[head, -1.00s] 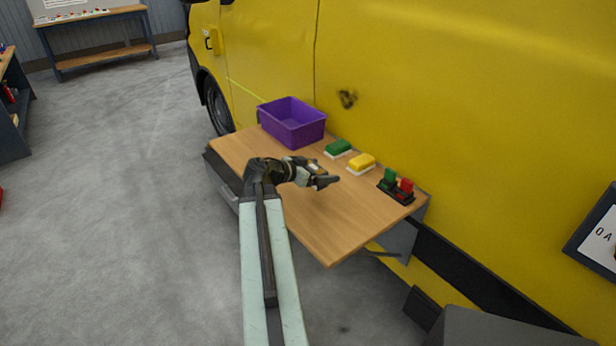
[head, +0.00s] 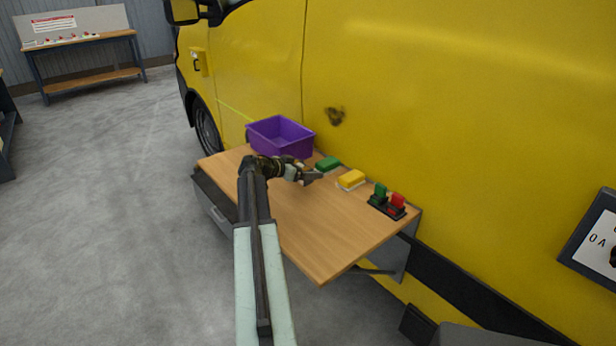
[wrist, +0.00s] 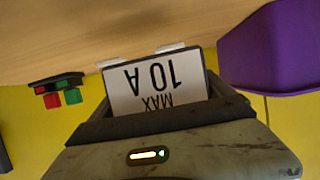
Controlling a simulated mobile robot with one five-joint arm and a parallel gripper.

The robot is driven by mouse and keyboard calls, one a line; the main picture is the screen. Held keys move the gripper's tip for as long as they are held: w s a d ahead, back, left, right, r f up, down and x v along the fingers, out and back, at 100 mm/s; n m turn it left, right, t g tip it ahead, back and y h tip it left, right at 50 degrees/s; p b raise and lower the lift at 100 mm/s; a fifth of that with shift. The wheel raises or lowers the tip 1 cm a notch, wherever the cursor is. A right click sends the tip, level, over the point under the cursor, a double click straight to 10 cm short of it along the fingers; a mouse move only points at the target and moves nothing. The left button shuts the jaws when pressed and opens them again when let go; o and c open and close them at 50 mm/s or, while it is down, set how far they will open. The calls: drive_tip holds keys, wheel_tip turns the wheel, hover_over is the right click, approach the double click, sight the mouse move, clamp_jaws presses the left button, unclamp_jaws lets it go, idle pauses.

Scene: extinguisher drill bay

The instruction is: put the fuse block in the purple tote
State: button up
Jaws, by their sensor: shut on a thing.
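My gripper (head: 314,177) is over the wooden shelf, just in front of the purple tote and the green block. In the wrist view my gripper (wrist: 165,115) is shut on a dark-edged block with a white face, the fuse block (wrist: 155,82). Its lettering, "MAX 10 A", appears upside down. In the head view my gripper mostly hides it. The purple tote (head: 256,142) stands open at the back left of the shelf, apart from my gripper. The tote also shows at the upper right of the wrist view (wrist: 270,50).
The shelf (head: 310,230) adjoins the yellow van (head: 450,100); its front part is bare. A green block (head: 328,163), a yellow block (head: 351,179) and a dark holder with green and red parts (head: 384,209) line the van side. A framed panel (head: 600,240) stands at right.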

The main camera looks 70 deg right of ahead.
drive_tip(key=f+b, duration=0.4)
drive_tip(key=shift+w+d, duration=0.15)
drive_tip(key=shift+d, duration=0.15)
drive_tip(key=shift+r, duration=0.2)
drive_tip(key=shift+f, duration=0.15)
drive_tip(key=o, duration=1.3)
